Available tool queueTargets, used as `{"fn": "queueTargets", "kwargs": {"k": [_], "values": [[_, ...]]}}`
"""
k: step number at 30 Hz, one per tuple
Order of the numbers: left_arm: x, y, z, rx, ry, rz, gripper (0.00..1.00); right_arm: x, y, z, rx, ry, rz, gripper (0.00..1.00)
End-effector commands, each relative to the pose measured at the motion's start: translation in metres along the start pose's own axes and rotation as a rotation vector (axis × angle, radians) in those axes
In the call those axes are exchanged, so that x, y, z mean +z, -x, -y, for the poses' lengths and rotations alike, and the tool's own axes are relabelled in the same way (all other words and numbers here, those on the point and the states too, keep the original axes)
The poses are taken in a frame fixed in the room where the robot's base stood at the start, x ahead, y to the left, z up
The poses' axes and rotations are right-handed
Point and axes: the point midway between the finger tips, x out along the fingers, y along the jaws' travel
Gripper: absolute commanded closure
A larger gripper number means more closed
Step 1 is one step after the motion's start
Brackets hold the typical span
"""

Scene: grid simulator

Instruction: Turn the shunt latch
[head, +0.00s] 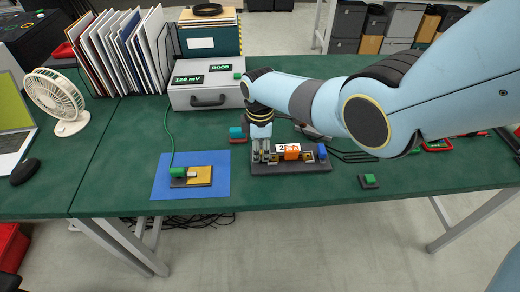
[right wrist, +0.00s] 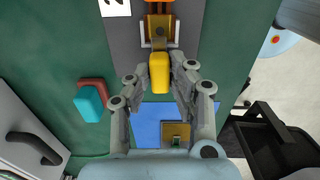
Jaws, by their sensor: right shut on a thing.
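The dark grey fixture board (head: 312,169) lies near the front edge of the green table. It carries an orange block (head: 292,152), a blue block (head: 322,151) and a white label (head: 281,148). In the right wrist view a yellow latch handle (right wrist: 159,73) sticks out from a brown and metal mount (right wrist: 160,28). My right gripper (head: 264,156) is at the board's left end, pointing down. In the right wrist view its fingers (right wrist: 160,82) lie on both sides of the yellow handle, shut on it. The head view mostly hides the handle behind the fingers. My left gripper is out of view.
A blue mat (head: 220,184) left of the board holds a yellow plate (head: 199,175) and green plug (head: 177,172) with a cable. A red and teal block (head: 237,133) and green-topped block (head: 369,180) lie nearby.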

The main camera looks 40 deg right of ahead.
Motion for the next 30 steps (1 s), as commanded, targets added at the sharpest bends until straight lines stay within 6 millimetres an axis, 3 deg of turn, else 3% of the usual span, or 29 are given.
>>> {"fn": "queueTargets", "kwargs": {"k": [8,9,13,23,30], "values": [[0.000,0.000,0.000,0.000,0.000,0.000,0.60,0.000,0.000,-0.001,0.001,0.000,0.001,1.00],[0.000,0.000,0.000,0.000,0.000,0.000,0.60,0.000,0.000,-0.001,0.001,0.000,0.001,0.75],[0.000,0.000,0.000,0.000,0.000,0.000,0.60,0.000,0.000,-0.001,0.001,0.001,0.000,0.58],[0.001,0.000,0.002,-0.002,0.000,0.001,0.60,0.000,0.002,-0.001,0.001,0.001,0.000,0.58],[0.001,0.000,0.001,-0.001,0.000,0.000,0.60,0.000,0.027,-0.001,0.004,0.001,-0.002,0.58]]}}
